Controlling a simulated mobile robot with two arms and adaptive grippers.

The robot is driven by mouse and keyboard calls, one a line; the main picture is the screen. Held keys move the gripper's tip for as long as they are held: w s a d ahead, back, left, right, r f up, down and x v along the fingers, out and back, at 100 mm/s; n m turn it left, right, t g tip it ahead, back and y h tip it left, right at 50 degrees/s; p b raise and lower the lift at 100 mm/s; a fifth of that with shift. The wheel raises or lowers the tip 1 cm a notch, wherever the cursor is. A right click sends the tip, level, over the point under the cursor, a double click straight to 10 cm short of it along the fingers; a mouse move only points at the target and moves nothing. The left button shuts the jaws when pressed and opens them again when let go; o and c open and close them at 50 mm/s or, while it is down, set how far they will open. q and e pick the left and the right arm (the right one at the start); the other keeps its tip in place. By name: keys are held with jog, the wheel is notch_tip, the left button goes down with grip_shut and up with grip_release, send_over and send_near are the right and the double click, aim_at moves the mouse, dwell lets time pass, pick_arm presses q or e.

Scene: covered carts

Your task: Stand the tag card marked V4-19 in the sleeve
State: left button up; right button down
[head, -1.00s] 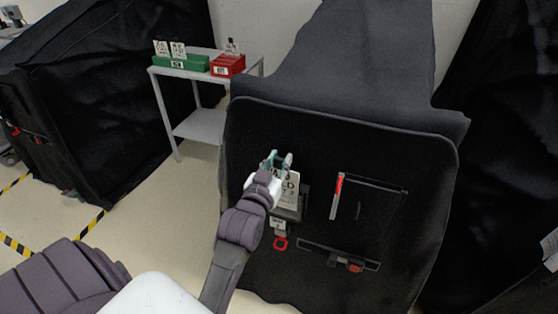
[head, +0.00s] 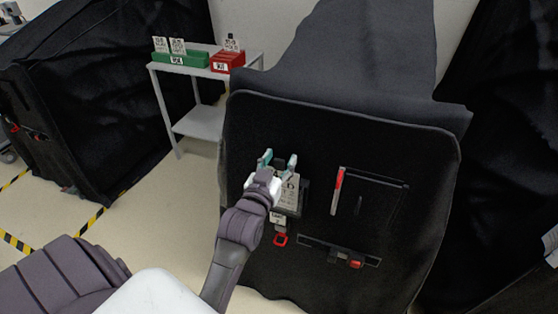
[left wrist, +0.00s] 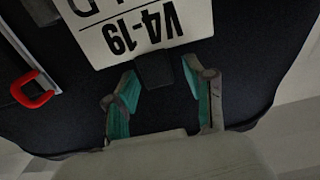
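The tag card (head: 291,190) is white with dark print and stands at the dark sleeve (head: 304,200) on the front of the black cart cover. In the left wrist view the card (left wrist: 140,30) reads V4-19, upside down in the picture. A dark tab (left wrist: 155,70) on its edge lies between my finger pads. My left gripper (head: 279,160) is open around the tab, its fingers spread to either side; it also shows in the left wrist view (left wrist: 160,82). My arm and hand hide part of the card and sleeve. My right gripper is not in view.
Below the sleeve hang a small label (head: 278,218) and a red ring (head: 281,240). A red marker (head: 338,181) and a black pocket (head: 383,200) are to the right. A grey shelf cart (head: 200,122) at the back carries green (head: 182,60) and red (head: 228,62) card boxes.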

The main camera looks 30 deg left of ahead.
pick_arm(q)
jog(key=v, duration=1.2)
dwell(0.5)
jog(key=s+d+f+m+g+h, duration=0.1)
jog(key=d+f+g+h, duration=0.15)
jog(key=f, duration=0.95)
jog(key=s+d+f+m+g+h, duration=0.15)
jog(key=d+f, duration=0.25)
jog(key=f, duration=0.8)
jog(key=s+d+f+g+h, duration=0.1)
jog(key=d+f+g, duration=0.2)
jog(key=f, duration=1)
jog(key=s+f+m+g, duration=0.1)
jog(key=s+f+g, duration=0.2)
jog(key=s+f, duration=0.6)
jog(key=s+a+f+m+g, duration=0.1)
jog(key=s+f+g, duration=0.2)
jog(key=s+f, duration=0.3)
jog(key=s+a+f+g, duration=0.2)
jog(key=s+f, duration=0.5)
jog(key=s, duration=0.7)
jog(key=shift+a+m+g+y, duration=0.25)
jog(key=shift+m+g+y, duration=0.1)
jog(key=shift+g, duration=0.35)
